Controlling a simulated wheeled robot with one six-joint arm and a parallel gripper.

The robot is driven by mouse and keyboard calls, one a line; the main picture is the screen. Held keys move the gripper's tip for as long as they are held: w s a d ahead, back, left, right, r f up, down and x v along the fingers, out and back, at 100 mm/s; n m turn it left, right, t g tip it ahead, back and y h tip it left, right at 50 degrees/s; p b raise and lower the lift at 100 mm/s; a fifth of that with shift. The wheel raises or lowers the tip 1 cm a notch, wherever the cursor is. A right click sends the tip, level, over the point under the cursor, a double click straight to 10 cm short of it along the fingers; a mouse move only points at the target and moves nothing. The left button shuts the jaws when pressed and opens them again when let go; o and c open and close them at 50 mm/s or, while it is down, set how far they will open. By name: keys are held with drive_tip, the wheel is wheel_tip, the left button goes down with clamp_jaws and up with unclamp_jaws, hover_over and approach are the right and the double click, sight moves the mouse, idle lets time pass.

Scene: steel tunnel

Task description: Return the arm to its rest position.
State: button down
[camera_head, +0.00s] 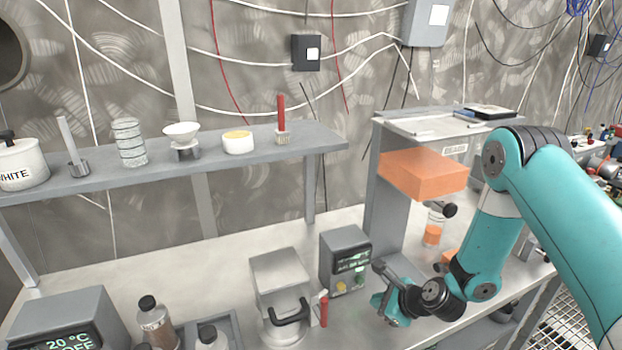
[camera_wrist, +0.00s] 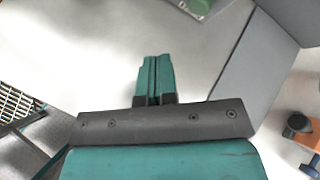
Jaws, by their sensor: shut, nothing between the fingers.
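My teal arm reaches in from the right in the head view and bends down over the bench. My gripper (camera_head: 388,308) hangs low above the bench, right of the grey control box. In the wrist view the two teal fingers of my gripper (camera_wrist: 155,78) lie against each other with nothing between them. Bare pale bench surface (camera_wrist: 95,55) shows around the fingertips. How high the fingertips are above the bench is hard to tell.
An orange block (camera_head: 423,175) and a jar with orange content (camera_head: 433,232) are close behind my arm. A grey control box (camera_head: 346,262) and a lidded box with a black handle (camera_head: 283,290) stand left of my gripper. A shelf (camera_head: 110,185) runs behind.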

drive_tip(key=s+a+r+n+g+y, duration=0.15)
drive_tip(key=s+a+r+n, duration=0.25)
drive_tip(key=r+n, duration=0.45)
drive_tip(key=s+a+r+n+g+h, duration=0.1)
drive_tip(key=s+a+r+n+g, duration=0.4)
drive_tip(key=r, duration=0.7)
drive_tip(key=s+d+r+n+h, duration=0.1)
drive_tip(key=s+d+r+n, duration=0.1)
drive_tip(key=s+r+n, duration=0.4)
drive_tip(key=s+d+r+n+h, duration=0.1)
drive_tip(key=s+r+n, duration=0.6)
drive_tip(key=s+n, duration=0.4)
drive_tip(key=shift+s+d+g, duration=0.35)
drive_tip(key=shift+s+g, duration=0.1)
drive_tip(key=shift+s, duration=0.75)
